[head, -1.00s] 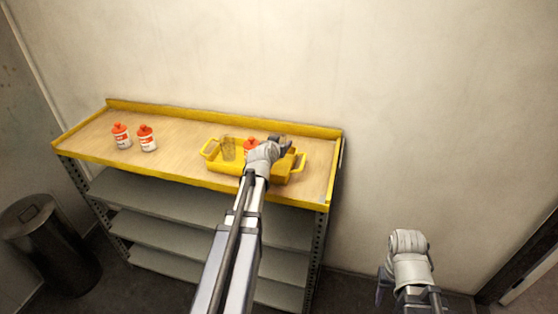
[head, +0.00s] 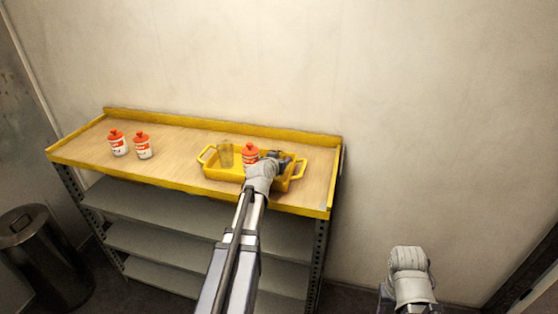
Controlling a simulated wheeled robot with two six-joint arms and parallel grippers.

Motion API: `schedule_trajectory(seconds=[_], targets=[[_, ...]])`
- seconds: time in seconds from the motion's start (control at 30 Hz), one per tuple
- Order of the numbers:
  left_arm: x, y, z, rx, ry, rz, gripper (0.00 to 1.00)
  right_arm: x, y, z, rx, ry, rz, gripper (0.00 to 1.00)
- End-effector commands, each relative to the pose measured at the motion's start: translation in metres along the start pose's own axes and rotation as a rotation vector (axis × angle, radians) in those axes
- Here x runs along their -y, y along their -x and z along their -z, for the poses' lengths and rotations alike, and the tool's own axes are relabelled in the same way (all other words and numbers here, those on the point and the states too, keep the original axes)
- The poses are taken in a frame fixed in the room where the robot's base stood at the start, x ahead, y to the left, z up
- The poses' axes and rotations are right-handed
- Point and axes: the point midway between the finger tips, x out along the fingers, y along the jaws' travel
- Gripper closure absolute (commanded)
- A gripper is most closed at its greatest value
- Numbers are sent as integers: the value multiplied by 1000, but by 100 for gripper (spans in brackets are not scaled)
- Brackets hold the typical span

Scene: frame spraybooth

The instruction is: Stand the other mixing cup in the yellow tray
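The yellow tray (head: 222,173) sits on the right part of the shelf top. A clear mixing cup (head: 225,153) stands upright in its left part. A white bottle with a red cap (head: 250,154) is in the middle of the tray. My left gripper (head: 280,158) is at the tray's right part, low over it. Its wrist hides most of the fingers, so I cannot see whether they are open or whether a second cup is between them. My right gripper (head: 385,292) is at the lower right, away from the shelf, its fingers mostly hidden.
Two white bottles with red caps (head: 118,143) (head: 143,146) stand at the left of the shelf top (head: 180,145), which has a raised yellow edge. Bare wood lies between them and the tray. A dark bin (head: 45,262) stands on the floor at left.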

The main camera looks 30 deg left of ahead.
Motion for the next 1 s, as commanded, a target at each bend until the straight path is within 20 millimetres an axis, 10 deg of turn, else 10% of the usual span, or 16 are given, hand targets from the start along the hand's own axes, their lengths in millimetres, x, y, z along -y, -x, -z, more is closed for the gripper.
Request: schedule_trajectory(seconds=[0.53, 1.0], targets=[[0, 2, 5, 0, 0, 0, 23, 0, 5, 0, 0, 0, 0, 50], [0, 83, 4, 0, 1, 1, 23, -3, 36, -2, 0, 0, 0, 50]])
